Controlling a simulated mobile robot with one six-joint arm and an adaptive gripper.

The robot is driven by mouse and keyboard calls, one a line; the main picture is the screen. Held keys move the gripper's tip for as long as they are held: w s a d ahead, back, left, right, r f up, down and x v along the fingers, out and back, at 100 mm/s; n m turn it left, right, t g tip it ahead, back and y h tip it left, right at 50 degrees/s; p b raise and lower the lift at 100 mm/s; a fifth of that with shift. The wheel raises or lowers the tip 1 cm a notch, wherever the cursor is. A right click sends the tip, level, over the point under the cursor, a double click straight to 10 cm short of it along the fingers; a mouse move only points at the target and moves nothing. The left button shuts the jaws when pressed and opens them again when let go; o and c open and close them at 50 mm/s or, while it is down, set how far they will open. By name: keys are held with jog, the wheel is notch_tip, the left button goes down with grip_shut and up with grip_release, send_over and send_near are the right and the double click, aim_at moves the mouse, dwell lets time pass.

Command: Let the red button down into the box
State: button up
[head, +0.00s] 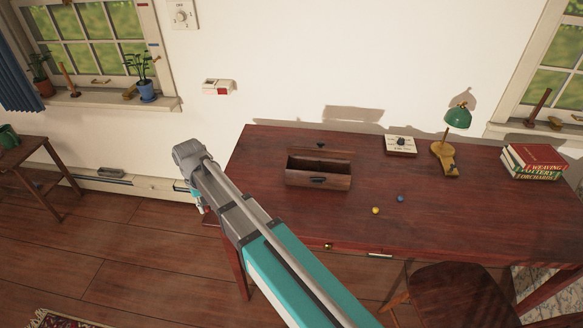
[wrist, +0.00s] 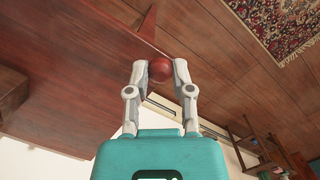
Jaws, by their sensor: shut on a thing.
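The red button (wrist: 160,70), a round red piece, is held between the two grey fingertips of my gripper (wrist: 156,72) in the wrist view. I cannot make it out in the head view. The box (head: 300,178) is a dark wooden box on the desk with its lid raised at the back. Part of a brown box-like shape (wrist: 10,92) shows at the left edge of the wrist view. My gripper is off the desk's left end, to the left of the box, and the button is apart from the box.
The desk (head: 470,215) also bears a yellow button (head: 375,210), a blue button (head: 400,198), a small white switch box (head: 401,146), a green lamp (head: 457,118) and several stacked books (head: 533,162). A chair (head: 455,295) stands in front. The desk left of the box is clear.

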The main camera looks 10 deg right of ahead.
jog(key=w+d+n+t+h+b, duration=0.1)
jog(key=w+d+n+t, duration=0.3)
jog(key=d+n, duration=0.9)
jog(key=w+d+n+t+h+b, duration=0.1)
jog(key=w+d+n+t, duration=0.3)
jog(key=w+d+n, duration=0.4)
jog(key=d+n+b, duration=0.1)
jog(key=d+n, duration=0.4)
jog(key=d, duration=0.3)
jog(key=shift+r+t, duration=0.2)
jog(key=shift+t, duration=0.1)
jog(key=shift+w+f+b, duration=0.1)
jog(key=shift+w+b, duration=0.05)
jog(key=shift+b, duration=0.15)
jog(key=shift+w+r+b+x, duration=0.25)
jog(key=shift+b+x, duration=1.05)
jog(key=shift+x, duration=0.6)
jog(key=shift+w+r+b+x, duration=0.15)
jog(key=shift+w+b+x, duration=0.1)
jog(key=shift+b+x, duration=1.35)
jog(key=shift+w+r+b+x, duration=0.3)
jog(key=shift+b+x, duration=0.65)
jog(key=shift+x, duration=1.25)
jog(key=shift+d+f, duration=0.15)
jog(key=shift+d, duration=0.05)
